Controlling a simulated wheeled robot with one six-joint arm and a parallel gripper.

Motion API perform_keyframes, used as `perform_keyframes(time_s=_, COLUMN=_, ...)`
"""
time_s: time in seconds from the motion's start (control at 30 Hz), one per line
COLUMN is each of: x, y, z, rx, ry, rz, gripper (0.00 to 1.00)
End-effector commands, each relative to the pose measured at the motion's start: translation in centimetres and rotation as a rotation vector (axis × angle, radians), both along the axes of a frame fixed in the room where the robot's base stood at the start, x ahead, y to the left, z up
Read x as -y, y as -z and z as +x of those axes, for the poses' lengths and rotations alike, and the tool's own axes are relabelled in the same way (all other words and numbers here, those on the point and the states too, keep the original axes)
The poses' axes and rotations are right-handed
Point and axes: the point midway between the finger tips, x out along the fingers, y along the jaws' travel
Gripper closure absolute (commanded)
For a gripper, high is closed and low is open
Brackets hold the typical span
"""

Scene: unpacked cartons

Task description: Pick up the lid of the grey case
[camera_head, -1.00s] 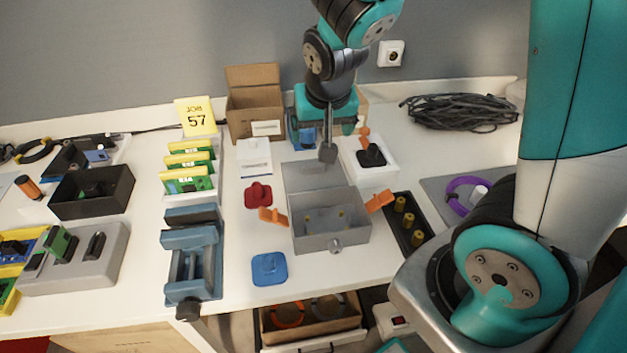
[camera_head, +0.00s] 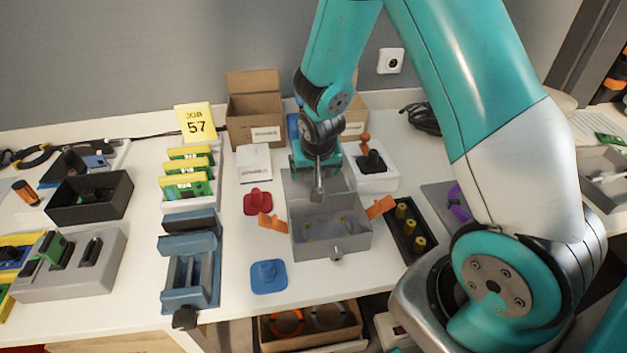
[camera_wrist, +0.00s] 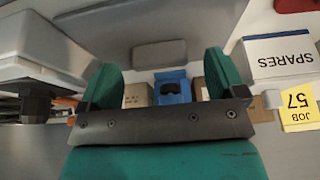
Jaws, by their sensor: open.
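The grey case (camera_head: 309,246) stands open on the table, with an orange piece at each side and a round knob in front. A flat grey panel, the lid (camera_head: 297,187), lies right behind it. In the wrist view the lid (camera_wrist: 95,25) fills the top, with a raised bar-like handle (camera_wrist: 158,54) between the finger lines. My gripper (camera_head: 317,172) is over the lid, pointing down. In the wrist view my gripper (camera_wrist: 161,68) has its two green fingers wide apart with nothing held. I cannot tell the exact gap to the handle.
A white tray (camera_head: 388,185) with a black part stands close on the right. A white box (camera_head: 254,164) and a red piece (camera_head: 257,202) are on the left. Cardboard boxes (camera_head: 256,115) stand behind. A black tray (camera_head: 421,250) lies right of the case.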

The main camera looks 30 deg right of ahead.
Motion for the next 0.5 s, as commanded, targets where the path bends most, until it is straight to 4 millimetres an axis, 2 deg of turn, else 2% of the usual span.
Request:
perform_keyframes(time_s=0.1, x=0.17, y=1.14, z=0.36, rx=-0.001, ry=0.000, rz=0.000, gripper=0.11)
perform_keyframes(time_s=0.33, x=0.19, y=1.30, z=0.46, rx=0.000, ry=-0.001, rz=0.000, gripper=0.11)
perform_keyframes(time_s=0.37, x=0.19, y=1.30, z=0.46, rx=0.000, ry=-0.001, rz=0.000, gripper=0.13)
perform_keyframes(time_s=0.5, x=0.19, y=1.28, z=0.45, rx=0.000, ry=-0.001, rz=0.000, gripper=0.45)
